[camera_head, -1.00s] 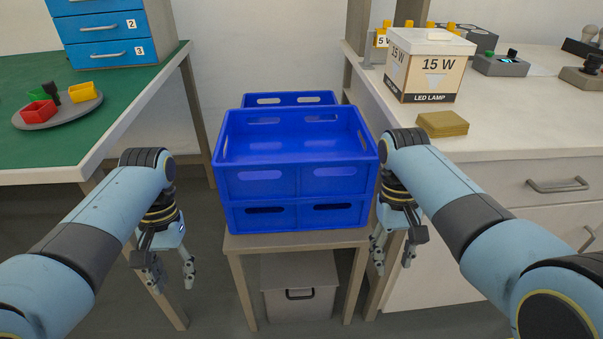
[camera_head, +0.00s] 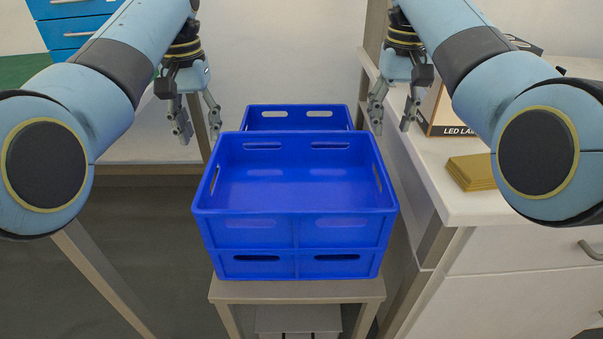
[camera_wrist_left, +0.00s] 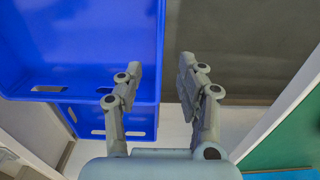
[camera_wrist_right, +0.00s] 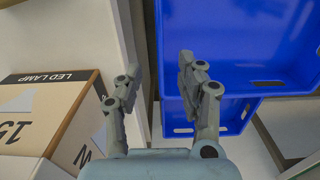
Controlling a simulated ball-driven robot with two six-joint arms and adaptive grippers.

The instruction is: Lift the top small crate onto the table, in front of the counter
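The top small crate (camera_head: 295,222) is blue, open and empty. It sits level on another blue crate (camera_head: 297,267), stacked on a small stand. My left gripper (camera_head: 197,122) is open and empty, above the crate's far left corner. In the left wrist view, the top crate (camera_wrist_left: 80,50) lies on the left side, with one finger over its edge. My right gripper (camera_head: 393,115) is open and empty near the far right corner. In the right wrist view, the crate (camera_wrist_right: 240,45) lies on the right. Neither gripper touches the crate.
Another blue crate (camera_head: 297,118) stands behind. The stand (camera_head: 297,290) carries the stack. A white counter (camera_head: 450,205) on the right holds a lamp box (camera_head: 436,108) and cardboard pieces (camera_head: 472,172). A green-topped table (camera_head: 22,72) is at the left.

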